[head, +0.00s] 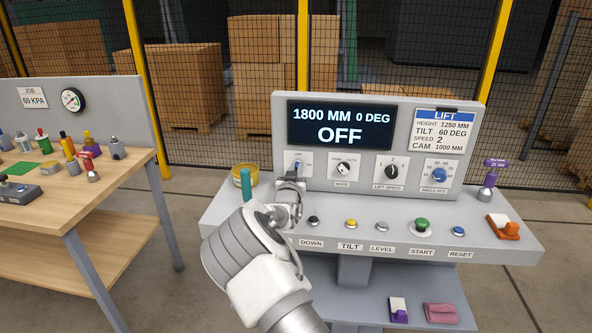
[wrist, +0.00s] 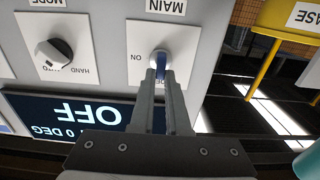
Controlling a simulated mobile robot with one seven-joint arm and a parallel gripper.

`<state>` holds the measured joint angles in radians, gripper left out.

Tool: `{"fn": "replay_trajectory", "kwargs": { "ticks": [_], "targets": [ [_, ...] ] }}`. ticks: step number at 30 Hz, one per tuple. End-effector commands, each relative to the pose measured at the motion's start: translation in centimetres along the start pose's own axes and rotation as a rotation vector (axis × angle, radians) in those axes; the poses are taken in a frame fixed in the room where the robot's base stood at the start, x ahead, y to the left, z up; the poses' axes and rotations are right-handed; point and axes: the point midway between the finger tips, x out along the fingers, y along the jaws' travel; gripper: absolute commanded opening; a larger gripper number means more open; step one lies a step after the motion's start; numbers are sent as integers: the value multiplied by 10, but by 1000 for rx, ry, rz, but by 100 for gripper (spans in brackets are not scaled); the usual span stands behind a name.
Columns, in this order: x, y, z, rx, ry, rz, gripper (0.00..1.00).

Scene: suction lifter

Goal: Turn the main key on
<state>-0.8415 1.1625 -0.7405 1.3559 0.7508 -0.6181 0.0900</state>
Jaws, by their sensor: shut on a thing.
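The main key (wrist: 160,63) is a small blue key in a round silver lock on a white plate marked MAIN, shown upside down in the wrist view. An ON mark (wrist: 136,58) is printed on that plate to the left of the lock in the wrist view. My gripper (wrist: 161,78) is shut on the key, with one finger on each side of it. In the head view my gripper (head: 293,176) is at the leftmost plate of the panel, and the key is mostly hidden there. The display (head: 338,126) reads 1800 MM, 0 DEG and OFF.
The mode knob (head: 342,169), lift speed knob (head: 391,171) and blue angle knob (head: 439,175) are right of the key. Several push buttons line the desk below, including a green start button (head: 422,224). A yellow round container (head: 245,175) and teal cylinder (head: 246,184) stand left of my gripper.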

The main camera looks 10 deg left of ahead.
Motion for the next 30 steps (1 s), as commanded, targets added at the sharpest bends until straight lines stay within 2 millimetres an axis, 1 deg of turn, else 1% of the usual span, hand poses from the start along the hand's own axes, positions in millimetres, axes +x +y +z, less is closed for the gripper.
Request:
{"fn": "replay_trajectory", "kwargs": {
  "ticks": [8, 14, 30],
  "targets": [
    [0, 1, 2, 42, 1, 1, 0],
    [0, 3, 6, 151, 2, 1, 0],
    [0, 8, 9, 646, 3, 0, 0]
  ]
}}
